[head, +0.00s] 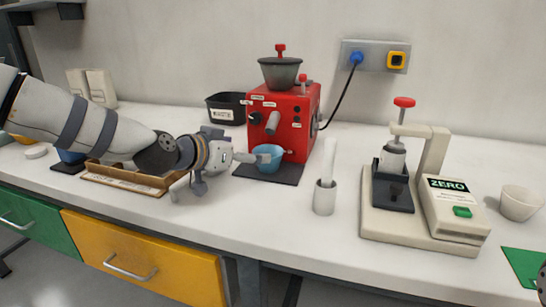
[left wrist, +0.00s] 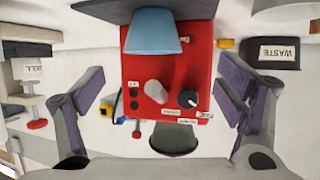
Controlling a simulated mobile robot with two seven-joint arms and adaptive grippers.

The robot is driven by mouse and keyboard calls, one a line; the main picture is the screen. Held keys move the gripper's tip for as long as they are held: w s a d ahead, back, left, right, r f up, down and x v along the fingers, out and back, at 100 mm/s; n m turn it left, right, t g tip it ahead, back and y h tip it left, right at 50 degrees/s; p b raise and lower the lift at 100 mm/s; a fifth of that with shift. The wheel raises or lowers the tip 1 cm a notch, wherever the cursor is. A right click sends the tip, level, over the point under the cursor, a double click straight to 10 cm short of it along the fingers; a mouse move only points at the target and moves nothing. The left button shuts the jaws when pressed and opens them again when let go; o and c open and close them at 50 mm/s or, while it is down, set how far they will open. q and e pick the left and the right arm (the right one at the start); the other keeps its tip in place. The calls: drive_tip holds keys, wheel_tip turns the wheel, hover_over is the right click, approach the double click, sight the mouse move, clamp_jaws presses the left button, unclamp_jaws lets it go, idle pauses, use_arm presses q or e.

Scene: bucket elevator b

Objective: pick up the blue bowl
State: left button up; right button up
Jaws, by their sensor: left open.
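The blue bowl (head: 270,165) stands on a dark mat in front of the red machine in the head view. In the left wrist view the bowl (left wrist: 153,32) shows upside down near the top centre, in front of the machine. My left gripper (head: 222,176) is just left of the bowl, its fingers spread wide and empty. One finger overlaps the bowl's left side in the picture; I cannot tell whether it touches. In the left wrist view the gripper (left wrist: 160,95) has its two fingers far apart. My right gripper does not show clearly.
The red machine (head: 296,115) stands right behind the bowl on the dark mat (head: 275,176). A white cup with a stick (head: 324,197) stands to the right. A black waste bin (head: 226,108) is behind, and a wooden tray (head: 125,178) lies under my left arm.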

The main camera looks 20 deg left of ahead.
sight(275, 152)
use_arm(q)
drive_tip(key=shift+w+d+f+b, duration=0.2)
drive_tip(key=shift+w+d+f, duration=0.1)
drive_tip(key=shift+w+f, duration=0.3)
drive_tip(key=shift+w+d+f+b, duration=0.25)
drive_tip(key=shift+w+f, duration=0.2)
drive_tip(key=shift+f, duration=0.15)
drive_tip(key=x, duration=0.4)
drive_tip(key=b+x, duration=0.1)
drive_tip(key=x, duration=0.1)
drive_tip(key=shift+w+d+r, duration=0.1)
drive_tip(key=shift+d+r, duration=0.2)
drive_tip(key=shift+r, duration=0.35)
drive_tip(key=c, duration=1.4)
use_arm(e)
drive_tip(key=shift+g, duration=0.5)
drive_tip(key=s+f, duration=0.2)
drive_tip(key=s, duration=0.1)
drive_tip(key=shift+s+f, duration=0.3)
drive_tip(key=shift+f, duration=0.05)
